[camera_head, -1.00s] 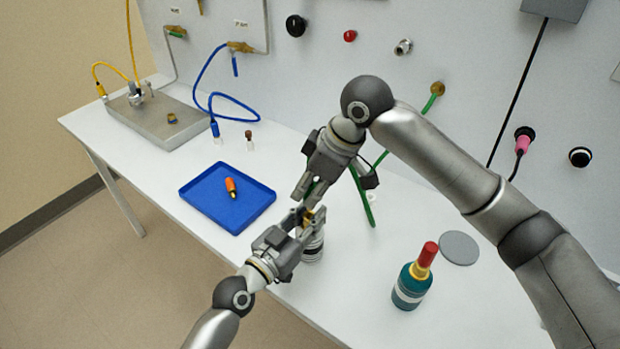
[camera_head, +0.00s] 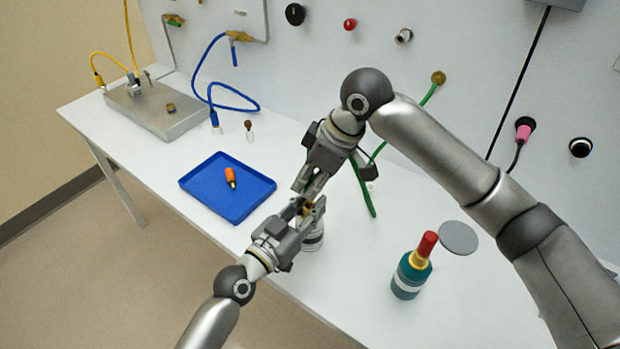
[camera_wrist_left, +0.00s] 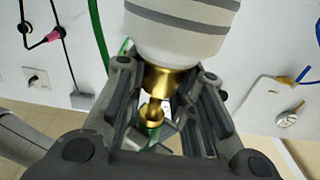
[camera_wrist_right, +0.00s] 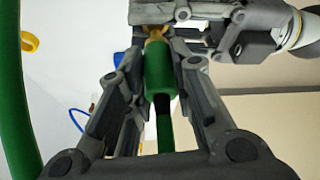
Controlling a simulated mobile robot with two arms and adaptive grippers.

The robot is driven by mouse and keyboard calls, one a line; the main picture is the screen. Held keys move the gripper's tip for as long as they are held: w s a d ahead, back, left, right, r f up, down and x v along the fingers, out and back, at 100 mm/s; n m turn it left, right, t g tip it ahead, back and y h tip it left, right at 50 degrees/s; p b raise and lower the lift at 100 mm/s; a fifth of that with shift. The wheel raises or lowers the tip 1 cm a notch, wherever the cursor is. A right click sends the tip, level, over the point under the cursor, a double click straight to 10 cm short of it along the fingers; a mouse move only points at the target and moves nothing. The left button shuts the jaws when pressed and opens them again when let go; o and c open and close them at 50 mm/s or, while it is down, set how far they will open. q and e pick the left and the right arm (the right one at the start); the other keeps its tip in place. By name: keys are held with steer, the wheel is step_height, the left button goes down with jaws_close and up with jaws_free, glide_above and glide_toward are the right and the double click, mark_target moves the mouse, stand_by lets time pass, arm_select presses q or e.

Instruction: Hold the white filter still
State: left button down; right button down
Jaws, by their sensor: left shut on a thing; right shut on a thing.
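The white filter (camera_head: 313,240) has grey bands and stands at the table's front edge, partly hidden behind my left gripper (camera_head: 308,210). In the left wrist view the filter (camera_wrist_left: 185,32) shows large, with a brass neck (camera_wrist_left: 163,78) between the fingers of my left gripper, which is shut on it. My right gripper (camera_head: 310,186) is just above and is shut on a green hose connector (camera_wrist_right: 160,72). The connector's brass tip (camera_wrist_right: 155,34) points toward the left gripper's fingers. Whether the tip touches the filter's brass fitting is unclear.
A blue tray (camera_head: 198,200) with an orange-capped piece (camera_head: 230,177) lies to the left. A teal bottle with a red top (camera_head: 411,270) and a grey disc (camera_head: 458,238) stand to the right. The green hose (camera_head: 362,190) runs to the wall panel.

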steer(key=shift+f, duration=1.1)
stand_by(0.6)
steer(key=shift+r, duration=0.15)
steer(key=shift+r, duration=0.65)
steer(key=shift+f, duration=0.8)
stand_by(1.0)
steer(key=c, duration=1.2)
jaws_free()
steer(key=v, duration=1.2)
